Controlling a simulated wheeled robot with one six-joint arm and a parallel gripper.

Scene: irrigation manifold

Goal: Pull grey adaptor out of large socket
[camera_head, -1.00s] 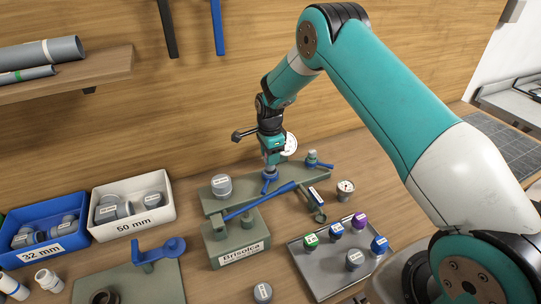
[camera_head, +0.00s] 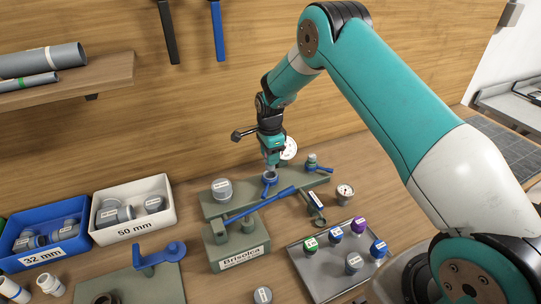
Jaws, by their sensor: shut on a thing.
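My gripper (camera_head: 272,153) points down over the middle of the green manifold block. It is shut on the grey adaptor (camera_head: 272,163), which shows as a short grey piece just below the jaws. Straight below it is the large socket (camera_head: 269,176), with a blue collar and a blue lever at its front. The adaptor is upright and in line with the socket. Its lower end is too small to tell whether it is still inside the socket or just above it. The jaws hide the adaptor's upper part.
A grey cap (camera_head: 222,189) stands left on the manifold (camera_head: 210,207), and a smaller blue-levered fitting (camera_head: 312,162) stands right. A long blue lever (camera_head: 262,202) crosses in front. A gauge (camera_head: 345,190) and a tray of coloured caps (camera_head: 313,280) lie to the right.

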